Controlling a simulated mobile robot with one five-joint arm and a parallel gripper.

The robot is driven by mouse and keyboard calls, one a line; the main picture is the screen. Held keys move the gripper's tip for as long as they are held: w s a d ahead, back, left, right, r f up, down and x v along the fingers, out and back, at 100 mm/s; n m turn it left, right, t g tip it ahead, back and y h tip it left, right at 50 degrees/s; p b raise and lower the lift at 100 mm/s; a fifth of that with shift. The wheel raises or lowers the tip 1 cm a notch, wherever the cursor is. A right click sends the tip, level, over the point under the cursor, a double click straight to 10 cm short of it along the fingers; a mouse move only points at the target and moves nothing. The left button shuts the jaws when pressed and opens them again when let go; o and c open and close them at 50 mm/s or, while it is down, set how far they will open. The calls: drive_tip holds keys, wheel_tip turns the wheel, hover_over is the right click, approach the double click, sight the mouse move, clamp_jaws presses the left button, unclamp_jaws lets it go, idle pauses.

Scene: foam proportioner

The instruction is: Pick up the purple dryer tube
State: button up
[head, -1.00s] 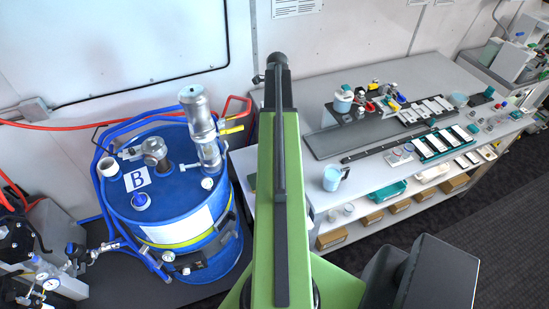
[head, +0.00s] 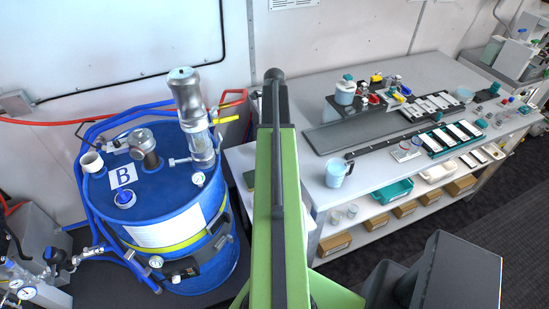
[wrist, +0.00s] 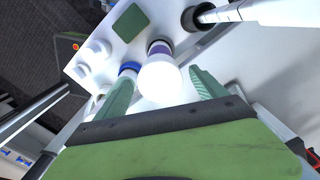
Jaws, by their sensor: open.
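In the wrist view, a tube with a purple band (wrist: 158,47) and a bright white rounded end (wrist: 159,80) points toward the camera. I take it to be the purple dryer tube. My gripper (wrist: 162,76) is open, with one green finger on each side of the white end. I cannot tell whether either finger touches it. A similar piece with a blue band (wrist: 129,68) is close by the left fingertip. In the head view my own green arm hides the gripper, and I cannot make out the purple tube there.
A white block with round knobs (wrist: 93,52) and a thick dark-ended rod (wrist: 215,14) are near the fingers. In the head view, a blue drum (head: 165,222) marked B stands left of my arm. A workbench (head: 315,180) with a mug (head: 337,173) is to the right.

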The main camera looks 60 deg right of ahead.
drive_tip(key=f+b, duration=0.3)
drive_tip(key=f, duration=0.1)
drive_tip(key=shift+w+f, duration=0.1)
drive_tip(key=shift+w, duration=0.1)
drive_tip(key=shift+r, duration=0.2)
clamp_jaws()
